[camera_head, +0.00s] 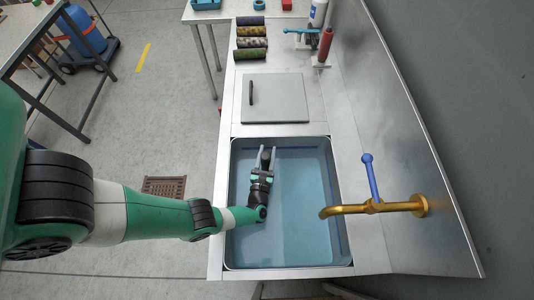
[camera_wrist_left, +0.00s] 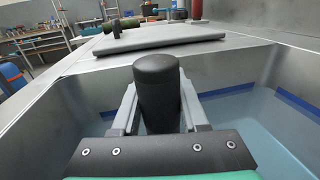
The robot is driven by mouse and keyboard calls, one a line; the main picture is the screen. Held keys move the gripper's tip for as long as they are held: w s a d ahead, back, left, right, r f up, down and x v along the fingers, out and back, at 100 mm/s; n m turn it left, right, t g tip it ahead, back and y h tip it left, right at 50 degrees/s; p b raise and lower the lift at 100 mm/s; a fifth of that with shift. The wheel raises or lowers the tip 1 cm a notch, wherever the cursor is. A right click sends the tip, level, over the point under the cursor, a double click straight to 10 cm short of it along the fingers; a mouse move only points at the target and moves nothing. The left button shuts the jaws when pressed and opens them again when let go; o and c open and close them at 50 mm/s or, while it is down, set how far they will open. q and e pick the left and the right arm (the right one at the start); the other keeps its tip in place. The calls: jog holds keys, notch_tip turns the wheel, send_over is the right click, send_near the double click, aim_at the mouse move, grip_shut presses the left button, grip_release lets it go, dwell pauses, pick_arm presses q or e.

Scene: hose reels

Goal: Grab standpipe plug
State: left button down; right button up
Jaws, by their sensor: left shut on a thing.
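The standpipe plug looks like a dark upright cylinder with a rounded top; in the left wrist view the plug (camera_wrist_left: 158,90) stands between the fingers of my left gripper (camera_wrist_left: 160,105). In the head view the plug (camera_head: 266,156) shows as a small dark shape between the fingertips of my left gripper (camera_head: 266,158). The left gripper is shut on it, inside the sink basin (camera_head: 310,245), near its far left part. The plug's lower end is hidden by the gripper. The right gripper is not in view.
The basin holds bluish water. A brass tap (camera_head: 372,207) with a blue lever (camera_head: 370,172) reaches over its right side. A grey lid with a black handle (camera_head: 275,98) lies on the counter beyond.

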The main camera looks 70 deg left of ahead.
pick_arm(q)
jog(key=s+d+r+p, duration=0.7)
jog(key=s+d+r, duration=0.2)
jog(key=s+r, duration=0.1)
jog(key=shift+d+r+p, duration=0.4)
jog(key=shift+r, duration=0.45)
